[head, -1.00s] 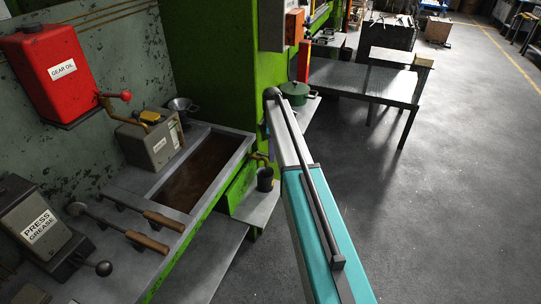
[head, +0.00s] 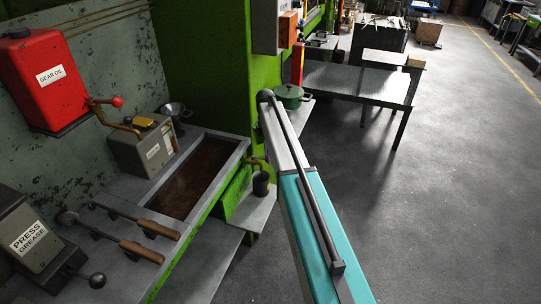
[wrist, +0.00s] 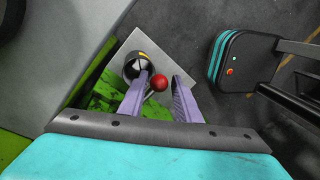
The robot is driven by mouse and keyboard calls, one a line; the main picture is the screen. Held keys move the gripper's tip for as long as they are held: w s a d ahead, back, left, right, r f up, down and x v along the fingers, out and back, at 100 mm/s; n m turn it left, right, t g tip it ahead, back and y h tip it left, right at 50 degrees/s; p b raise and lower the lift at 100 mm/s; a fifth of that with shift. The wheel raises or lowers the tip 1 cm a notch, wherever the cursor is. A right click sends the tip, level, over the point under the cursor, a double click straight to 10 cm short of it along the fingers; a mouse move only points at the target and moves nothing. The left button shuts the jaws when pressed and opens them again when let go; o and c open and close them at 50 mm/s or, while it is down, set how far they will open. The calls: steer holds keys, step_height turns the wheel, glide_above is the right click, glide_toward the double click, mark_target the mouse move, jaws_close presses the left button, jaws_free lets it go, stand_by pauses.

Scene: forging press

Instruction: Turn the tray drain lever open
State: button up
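A red ball knob (wrist: 159,82), which looks like the end of the drain lever, shows in the wrist view between the two purple fingers of my gripper (wrist: 161,92). The gripper is open; I cannot tell whether a finger touches the knob. A dark cup (wrist: 137,66) with a bit of yellow at its mouth stands just beyond the left finger. In the head view a brass drain spout (head: 254,163) comes out below the sunken tray (head: 243,148), above the dark cup (head: 261,184). My arm hides the gripper and the knob there.
The cup stands on a grey shelf (head: 250,212) beside the green press. Two wooden-handled tools (head: 142,249), a press grease box (head: 30,240) and a red gear oil tank (head: 45,85) are at the left. A green pot (head: 291,92) stands behind my arm. Floor at right is clear.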

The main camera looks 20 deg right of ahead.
steer(key=shift+a, duration=0.1)
steer(key=shift+w+r, duration=0.1)
steer(key=shift+r, duration=0.05)
steer(key=shift+r, duration=0.2)
step_height(320, 180, up, 13)
steer(key=w+b, duration=0.2)
steer(key=b, duration=0.1)
steer(key=shift+w, duration=0.25)
steer(key=shift+f, duration=0.15)
stand_by(1.1)
